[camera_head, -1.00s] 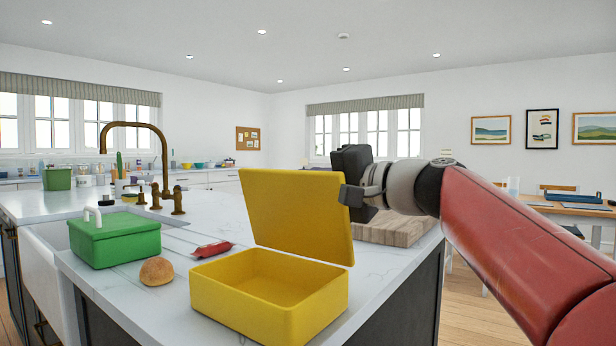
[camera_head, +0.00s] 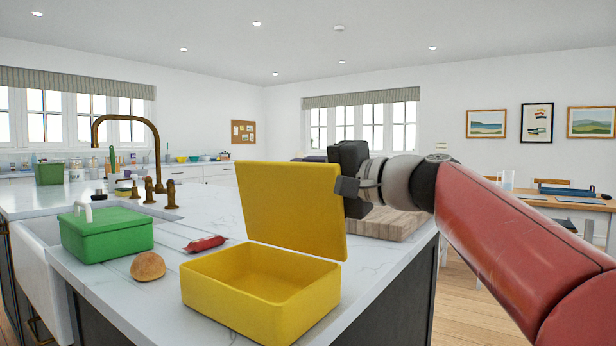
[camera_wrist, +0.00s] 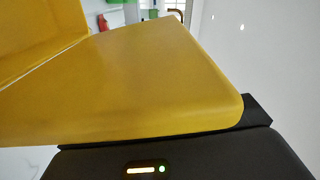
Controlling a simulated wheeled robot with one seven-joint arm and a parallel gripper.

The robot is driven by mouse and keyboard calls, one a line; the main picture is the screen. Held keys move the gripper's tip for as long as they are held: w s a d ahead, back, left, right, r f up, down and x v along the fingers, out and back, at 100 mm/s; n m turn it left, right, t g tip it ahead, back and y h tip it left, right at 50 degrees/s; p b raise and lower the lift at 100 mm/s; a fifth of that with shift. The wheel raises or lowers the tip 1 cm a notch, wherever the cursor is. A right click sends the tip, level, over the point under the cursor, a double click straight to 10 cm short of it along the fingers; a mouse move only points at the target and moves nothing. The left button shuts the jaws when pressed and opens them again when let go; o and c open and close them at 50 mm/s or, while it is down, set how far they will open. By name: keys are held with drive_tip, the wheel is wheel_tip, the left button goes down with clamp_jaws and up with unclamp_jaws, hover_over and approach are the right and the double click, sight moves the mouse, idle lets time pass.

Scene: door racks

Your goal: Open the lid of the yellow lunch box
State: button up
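The yellow lunch box (camera_head: 262,318) stands on the island counter, empty inside. Its yellow lid (camera_head: 290,208) is raised, standing up at the back of the box and leaning slightly backward. My gripper (camera_head: 347,187) is at the lid's right edge in the head view, with a dark fingertip against or just beside that edge. In the wrist view the lid (camera_wrist: 150,85) fills much of the picture and covers part of my gripper (camera_wrist: 258,110). The gap between the fingers is hidden, so I cannot tell whether they hold the lid.
A green lunch box (camera_head: 107,240) with its lid shut stands by the sink (camera_head: 38,270) at left. A bread roll (camera_head: 148,266) and a red packet (camera_head: 205,244) lie near the yellow box. A wooden board (camera_head: 395,224) is behind my gripper.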

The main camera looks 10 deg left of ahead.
drive_tip(key=b+v, duration=0.1)
drive_tip(key=v, duration=0.7)
drive_tip(key=shift+b, duration=0.35)
